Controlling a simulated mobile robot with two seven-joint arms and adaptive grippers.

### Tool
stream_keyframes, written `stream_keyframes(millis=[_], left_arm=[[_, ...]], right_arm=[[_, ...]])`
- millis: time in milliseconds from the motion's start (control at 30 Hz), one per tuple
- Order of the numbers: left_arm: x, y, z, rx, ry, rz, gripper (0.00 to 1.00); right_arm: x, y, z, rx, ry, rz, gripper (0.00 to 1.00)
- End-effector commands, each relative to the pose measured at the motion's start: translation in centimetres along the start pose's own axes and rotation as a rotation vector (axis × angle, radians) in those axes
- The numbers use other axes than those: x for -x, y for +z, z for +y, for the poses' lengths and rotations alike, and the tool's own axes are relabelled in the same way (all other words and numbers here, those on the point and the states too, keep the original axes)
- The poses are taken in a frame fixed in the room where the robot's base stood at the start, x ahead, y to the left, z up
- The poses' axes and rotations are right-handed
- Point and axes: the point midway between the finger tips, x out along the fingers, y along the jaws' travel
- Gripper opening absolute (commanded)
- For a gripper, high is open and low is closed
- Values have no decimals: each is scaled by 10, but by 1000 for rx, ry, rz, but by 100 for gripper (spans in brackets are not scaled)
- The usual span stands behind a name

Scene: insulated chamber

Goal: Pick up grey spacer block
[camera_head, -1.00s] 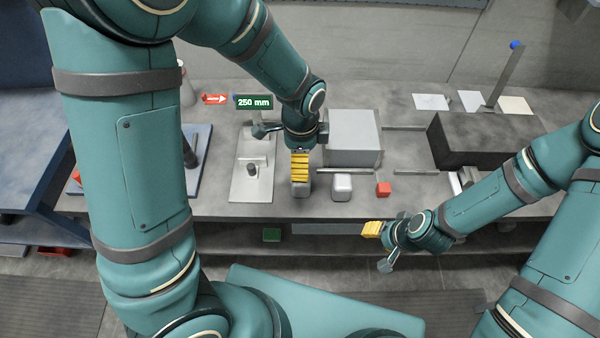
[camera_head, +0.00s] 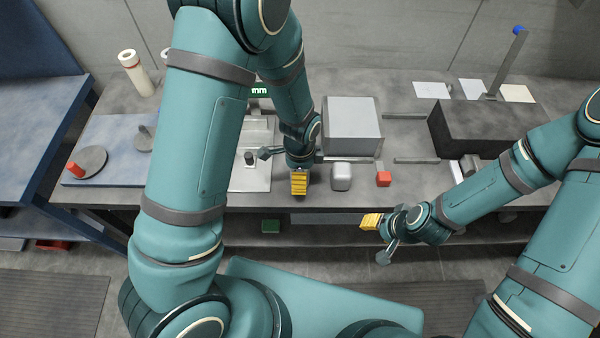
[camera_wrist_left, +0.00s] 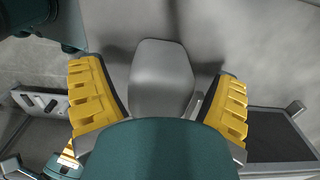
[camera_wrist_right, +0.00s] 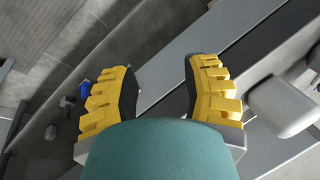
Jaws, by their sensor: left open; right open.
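A grey block with rounded edges, which I take for the grey spacer block (camera_wrist_left: 160,78), stands between the yellow fingers of my left gripper (camera_wrist_left: 158,98) in the left wrist view. The fingers are open, one on each side, with a gap to the block.
A lighter rounded block (camera_head: 341,176) and a red cube (camera_head: 384,179) stand right of my left gripper. A large grey box (camera_head: 352,125) stands behind, a black block (camera_head: 480,135) to the right. A plate with a post (camera_head: 254,178) lies to the left.

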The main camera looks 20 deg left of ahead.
Motion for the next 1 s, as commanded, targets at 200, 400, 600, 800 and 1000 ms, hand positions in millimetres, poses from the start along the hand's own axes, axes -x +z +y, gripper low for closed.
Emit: stream_keyframes(millis=[200, 400, 600, 800, 1000], left_arm=[[-8, 0, 0, 1, -1, 1, 89], [-8, 0, 0, 1, -1, 1, 63], [-8, 0, 0, 1, -1, 1, 9], [-8, 0, 0, 0, -1, 1, 9], [9, -1, -1, -1, -3, 3, 9]], right_arm=[[-1, 0, 0, 0, 0, 0, 47], [-1, 0, 0, 0, 0, 0, 47], [-1, 0, 0, 0, 0, 0, 47], [-1, 0, 0, 0, 0, 0, 47], [2, 0, -1, 0, 0, 0, 47]])
